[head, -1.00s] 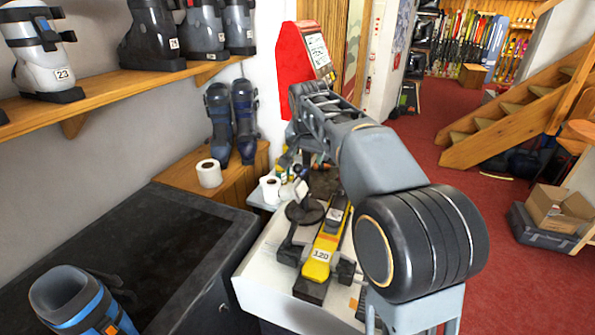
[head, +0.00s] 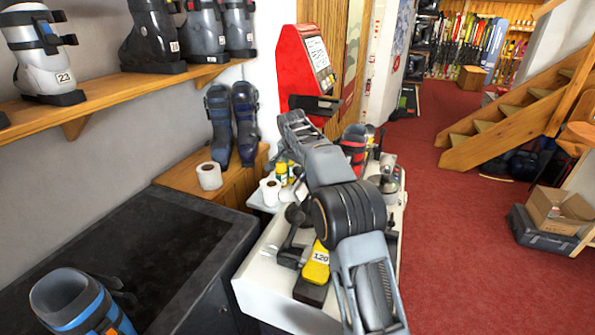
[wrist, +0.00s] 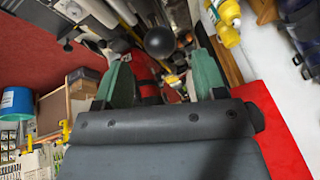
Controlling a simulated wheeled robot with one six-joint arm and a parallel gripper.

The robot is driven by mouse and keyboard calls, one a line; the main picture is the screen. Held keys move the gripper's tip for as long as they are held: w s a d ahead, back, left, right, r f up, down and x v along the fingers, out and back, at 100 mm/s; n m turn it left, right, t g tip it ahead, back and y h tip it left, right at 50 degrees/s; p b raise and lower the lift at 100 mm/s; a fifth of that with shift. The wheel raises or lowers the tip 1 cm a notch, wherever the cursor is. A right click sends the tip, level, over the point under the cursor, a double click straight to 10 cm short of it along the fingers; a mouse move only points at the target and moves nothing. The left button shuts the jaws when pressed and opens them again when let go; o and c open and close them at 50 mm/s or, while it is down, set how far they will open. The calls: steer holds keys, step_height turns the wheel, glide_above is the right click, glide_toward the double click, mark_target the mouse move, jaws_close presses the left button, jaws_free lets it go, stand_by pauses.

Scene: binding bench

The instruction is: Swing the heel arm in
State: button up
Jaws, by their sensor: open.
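My gripper (wrist: 161,76) is open in the wrist view, its two green fingers apart with nothing held between them. A round black knob (wrist: 160,42) shows beyond the fingertips, apart from them. I cannot tell for sure whether it belongs to the heel arm. In the head view the bench (head: 268,268) carries a yellow binding part (head: 317,262) marked 120, with black fittings beside it. My arm crosses over the bench and hides much of it, so the heel arm is not clearly seen there.
A red machine (head: 303,62) stands behind the bench. White rolls (head: 209,175) and small yellow bottles (head: 281,172) are at its left. A red-and-black boot (head: 353,147) stands at the back of the bench. Red floor (head: 450,240) is open to the right.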

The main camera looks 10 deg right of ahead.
mark_target(297, 168)
steer(key=shift+p+x, duration=0.5)
steer(key=shift+x, duration=2.55)
jaws_close()
